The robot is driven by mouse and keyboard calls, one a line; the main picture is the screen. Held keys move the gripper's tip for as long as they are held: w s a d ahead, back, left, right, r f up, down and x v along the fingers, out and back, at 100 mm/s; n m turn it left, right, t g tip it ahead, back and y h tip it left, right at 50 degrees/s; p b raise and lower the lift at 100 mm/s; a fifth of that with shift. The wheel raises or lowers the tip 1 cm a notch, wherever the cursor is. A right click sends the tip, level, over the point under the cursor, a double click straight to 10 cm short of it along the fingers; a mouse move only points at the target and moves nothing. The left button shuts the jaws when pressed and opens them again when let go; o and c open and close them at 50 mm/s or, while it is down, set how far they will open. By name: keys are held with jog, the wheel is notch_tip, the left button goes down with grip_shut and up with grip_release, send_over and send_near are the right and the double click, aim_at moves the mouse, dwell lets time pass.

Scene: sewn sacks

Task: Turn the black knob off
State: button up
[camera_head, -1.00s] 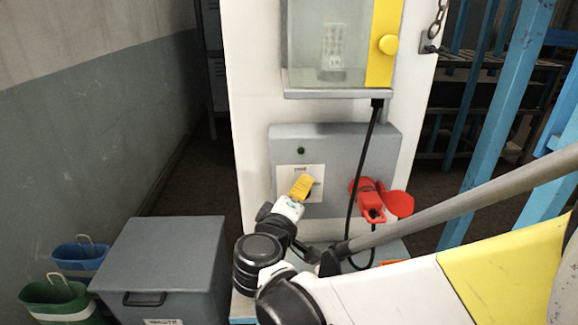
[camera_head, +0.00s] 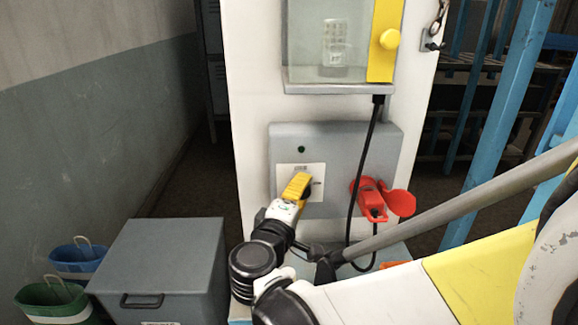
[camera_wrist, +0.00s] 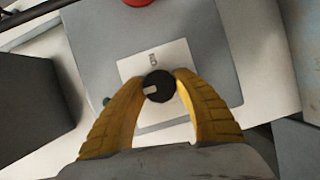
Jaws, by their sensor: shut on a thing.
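The black knob (camera_wrist: 159,86) is round with a pale pointer mark and sits on a white label plate (camera_wrist: 176,58) on a grey panel. In the wrist view the yellow fingers of my gripper (camera_wrist: 158,88) stand on either side of the knob, with their tips against it. In the head view my gripper (camera_head: 298,187) reaches the white plate (camera_head: 287,172) on the grey box (camera_head: 345,140) and hides most of the knob.
A red plug and cover (camera_head: 372,198) sit on the right of the box, with a black cable (camera_head: 361,170) hanging beside it. A grey bin (camera_head: 165,260) stands at lower left by blue and green buckets. A blue post (camera_head: 489,130) stands right.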

jog(key=o, duration=1.2)
jog(key=v, duration=1.2)
jog(key=shift+d, duration=0.1)
